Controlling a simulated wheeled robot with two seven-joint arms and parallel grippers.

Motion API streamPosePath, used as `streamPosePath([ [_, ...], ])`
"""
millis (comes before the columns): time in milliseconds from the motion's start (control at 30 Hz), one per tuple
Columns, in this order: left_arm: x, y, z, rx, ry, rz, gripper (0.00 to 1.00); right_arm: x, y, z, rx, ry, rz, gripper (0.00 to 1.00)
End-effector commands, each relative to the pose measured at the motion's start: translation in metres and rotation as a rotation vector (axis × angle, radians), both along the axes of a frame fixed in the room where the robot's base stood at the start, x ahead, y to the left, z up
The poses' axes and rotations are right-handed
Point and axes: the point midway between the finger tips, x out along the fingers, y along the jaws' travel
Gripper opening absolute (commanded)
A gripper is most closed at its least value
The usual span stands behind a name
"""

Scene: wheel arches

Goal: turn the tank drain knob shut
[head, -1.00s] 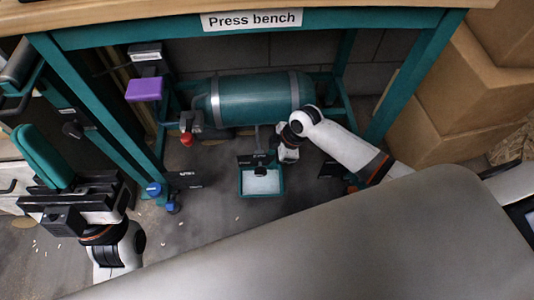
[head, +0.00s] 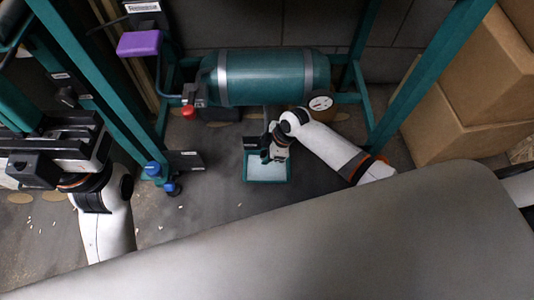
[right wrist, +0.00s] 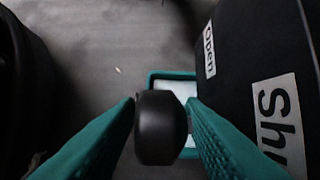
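The green tank (head: 265,78) lies across the frame under the bench, with two grey bands. Below it, a teal drip tray (head: 267,180) with a pale inside sits on the floor. My right gripper (head: 270,156) is over this tray and hides part of it. In the right wrist view, the black drain knob (right wrist: 161,127) is between the two teal fingertips of my right gripper (right wrist: 161,104). I cannot tell whether they press on it. A black plate (right wrist: 235,75) beside it bears white "Open" and "Shut" labels. My left gripper (head: 55,150) is far left, its fingers partly out of view.
A red knob (head: 188,111), a purple part (head: 139,43) and blue knobs (head: 153,169) are left of the tank. A round gauge (head: 320,102) is at its lower right. Cardboard boxes (head: 455,105) stand at right. Teal bench legs (head: 430,75) flank the space.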

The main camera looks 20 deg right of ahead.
Motion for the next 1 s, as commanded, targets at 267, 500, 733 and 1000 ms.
streamPosePath([
  [267, 0.000, 0.000, 0.001, 0.000, -0.002, 0.000, 0.00, 0.000, 0.000, 0.000, 0.000, -0.001, 0.000, 0.31],
  [500, 0.000, 0.000, 0.001, 0.001, -0.001, 0.000, 0.00, 0.000, 0.000, 0.000, 0.001, -0.001, -0.001, 0.04],
  [733, 0.001, -0.001, -0.003, 0.002, 0.002, 0.000, 0.00, 0.000, -0.001, -0.001, 0.038, -0.012, -0.004, 0.04],
  [1000, -0.002, -0.001, 0.007, 0.002, -0.068, 0.003, 0.00, 0.000, -0.004, -0.005, 0.193, -0.056, -0.004, 0.04],
])
